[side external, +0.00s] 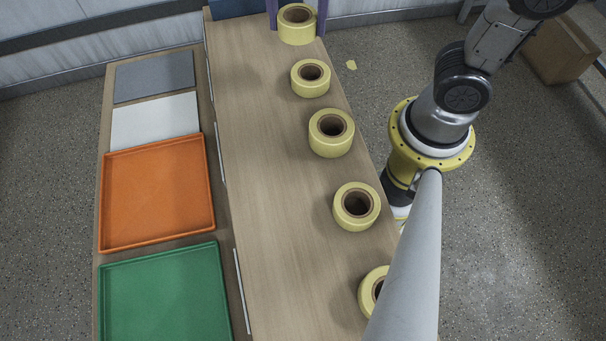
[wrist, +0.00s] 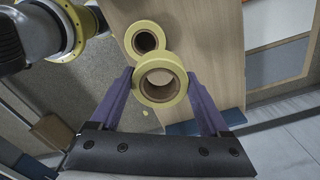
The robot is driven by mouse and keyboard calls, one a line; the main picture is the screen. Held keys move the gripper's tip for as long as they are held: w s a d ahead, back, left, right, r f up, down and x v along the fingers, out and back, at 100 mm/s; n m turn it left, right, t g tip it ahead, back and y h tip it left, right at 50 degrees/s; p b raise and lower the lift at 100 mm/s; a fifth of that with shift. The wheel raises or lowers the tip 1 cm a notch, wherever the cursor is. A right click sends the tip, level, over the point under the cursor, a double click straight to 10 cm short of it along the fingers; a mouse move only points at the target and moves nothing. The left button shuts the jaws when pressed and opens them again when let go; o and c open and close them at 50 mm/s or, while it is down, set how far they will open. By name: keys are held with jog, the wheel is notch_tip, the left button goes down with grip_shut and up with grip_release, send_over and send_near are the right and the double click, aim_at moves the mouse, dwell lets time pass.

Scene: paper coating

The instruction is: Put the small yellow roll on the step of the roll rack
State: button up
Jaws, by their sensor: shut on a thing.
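My gripper (side external: 297,20) is at the far end of the wooden table, partly cut off by the top edge of the side view. Its two purple fingers are shut on a small yellow roll (side external: 297,35), one finger on each side. The held roll (wrist: 160,103) is upright between the fingers (wrist: 160,76) in the wrist view, its brown core showing. I cannot tell whether it is clear of the table. A blue thing (side external: 236,7) stands at the table's far end; it is mostly cut off, and I cannot tell whether it is the roll rack.
Several other yellow rolls stand in a line along the table's right side, the nearest to mine (side external: 311,79) close by. An orange tray (side external: 158,244), a green tray (side external: 160,300), a white sheet (side external: 155,120) and a grey sheet (side external: 154,77) lie at left. The table's middle (side external: 270,200) is clear.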

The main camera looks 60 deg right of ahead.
jog(key=s+d+r+m, duration=0.2)
jog(key=s+d+r, duration=0.2)
jog(key=s+d, duration=0.35)
jog(key=w+f, duration=0.3)
jog(key=w, duration=0.1)
jog(key=w+f, duration=0.3)
jog(key=w, duration=0.1)
jog(key=w+f, duration=0.3)
jog(key=w, duration=0.2)
jog(key=shift+a, duration=0.1)
jog(key=shift+w+f, duration=0.2)
jog(key=shift+f, duration=0.75)
jog(key=shift+w+f, duration=0.15)
jog(key=shift+f, duration=0.8)
jog(key=shift+f, duration=0.15)
jog(key=o, duration=1.2)
